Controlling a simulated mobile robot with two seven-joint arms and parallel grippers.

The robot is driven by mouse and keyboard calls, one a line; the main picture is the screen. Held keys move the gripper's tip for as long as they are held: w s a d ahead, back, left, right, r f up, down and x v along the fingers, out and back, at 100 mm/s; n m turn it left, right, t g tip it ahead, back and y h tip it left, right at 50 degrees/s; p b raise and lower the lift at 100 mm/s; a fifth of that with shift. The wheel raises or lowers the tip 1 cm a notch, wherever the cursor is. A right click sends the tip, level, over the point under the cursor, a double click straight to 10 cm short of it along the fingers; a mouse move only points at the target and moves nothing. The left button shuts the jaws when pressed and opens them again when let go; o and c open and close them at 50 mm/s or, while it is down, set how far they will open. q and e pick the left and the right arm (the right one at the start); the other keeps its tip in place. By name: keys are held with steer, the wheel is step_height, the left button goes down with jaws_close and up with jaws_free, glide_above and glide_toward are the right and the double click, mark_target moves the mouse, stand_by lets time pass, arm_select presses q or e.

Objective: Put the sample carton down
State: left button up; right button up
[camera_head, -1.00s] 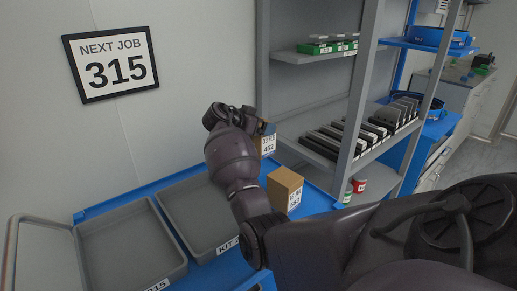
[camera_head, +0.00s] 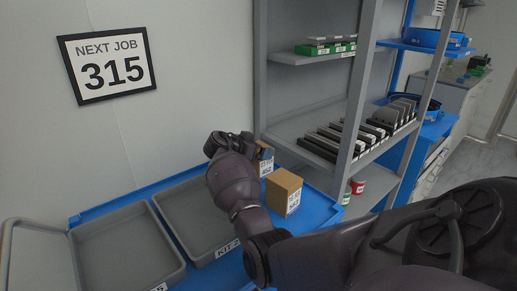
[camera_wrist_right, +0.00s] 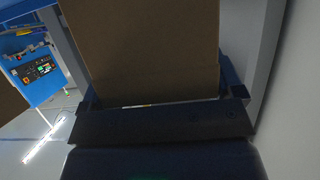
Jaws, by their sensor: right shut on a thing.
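My right gripper (camera_head: 259,146) is shut on a brown carton (camera_head: 266,166) with a white label that seems to read 452. The carton is upright at the back right of the blue table (camera_head: 325,211), partly hidden by my right arm; I cannot tell whether its base touches the table. In the right wrist view the brown carton (camera_wrist_right: 145,45) fills the space between the fingers of the gripper (camera_wrist_right: 158,98). A second brown carton (camera_head: 285,190) with a white label stands in front of the held one. My left gripper is not in view.
Two grey trays, one at left (camera_head: 178,281) and one labelled KIT (camera_head: 160,202), sit left of my arm. A grey shelf rack (camera_head: 357,100) rises close behind the cartons. A wall sign (camera_head: 108,66) reads NEXT JOB 315.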

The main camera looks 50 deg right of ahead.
steer(key=o, duration=1.4)
steer(key=shift+f, duration=0.1)
steer(key=shift+o, duration=0.2)
steer(key=shift+a+r, duration=0.15)
steer(key=shift+r, duration=0.05)
steer(key=v, duration=1.1)
steer(key=shift+a, duration=0.3)
steer(key=shift+r, duration=0.15)
